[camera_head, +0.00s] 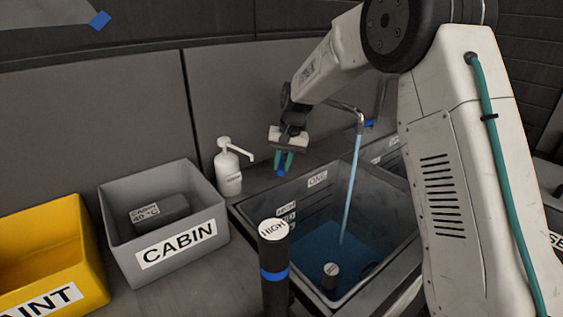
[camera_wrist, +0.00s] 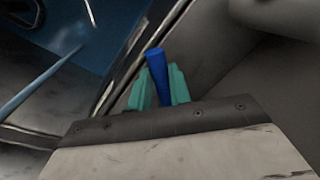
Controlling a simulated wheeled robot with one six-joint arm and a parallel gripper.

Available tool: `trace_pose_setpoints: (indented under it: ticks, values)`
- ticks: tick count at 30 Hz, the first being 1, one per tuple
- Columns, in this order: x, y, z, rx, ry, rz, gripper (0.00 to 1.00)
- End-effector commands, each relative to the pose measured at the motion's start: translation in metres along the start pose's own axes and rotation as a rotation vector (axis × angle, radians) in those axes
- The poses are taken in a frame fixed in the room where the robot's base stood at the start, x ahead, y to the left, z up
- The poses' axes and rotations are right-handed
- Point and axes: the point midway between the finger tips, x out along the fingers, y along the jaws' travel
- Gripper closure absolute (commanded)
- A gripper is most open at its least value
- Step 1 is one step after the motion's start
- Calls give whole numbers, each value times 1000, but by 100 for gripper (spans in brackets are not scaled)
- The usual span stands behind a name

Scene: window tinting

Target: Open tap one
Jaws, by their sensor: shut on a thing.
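My gripper (camera_head: 284,163), with teal fingers, is shut on a small blue tap lever (camera_head: 281,172) at the back left of the basin marked ONE (camera_head: 252,210). In the wrist view the blue lever (camera_wrist: 155,62) stands between the teal fingers (camera_wrist: 158,88). The metal spout (camera_head: 358,112) is partly hidden by my arm. A light blue stream of water (camera_head: 352,190) falls from it into the basin. Blue water (camera_head: 312,245) lies in the basin, and the stream also shows in the wrist view (camera_wrist: 30,92). The lever's base is hidden.
A dark post marked HIGH (camera_head: 273,265) with a blue band stands at the basin's front. A small dark cylinder (camera_head: 331,270) is in the basin. A white pump bottle (camera_head: 228,170), a grey CABIN bin (camera_head: 212,215) and a yellow bin (camera_head: 75,245) stand left. Another blue lever (camera_head: 370,124) is behind.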

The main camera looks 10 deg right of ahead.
Motion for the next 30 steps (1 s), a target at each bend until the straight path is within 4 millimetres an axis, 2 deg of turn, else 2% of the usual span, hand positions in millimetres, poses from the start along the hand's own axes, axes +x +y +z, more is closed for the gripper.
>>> trace_pose_setpoints:
  ticks: [12,29,30]
  values:
    - [-5,13,-5,-184,-29,-1,100]
    - [-6,15,-6,-210,-32,-2,100]
    - [-6,15,-5,-210,-33,-2,69]
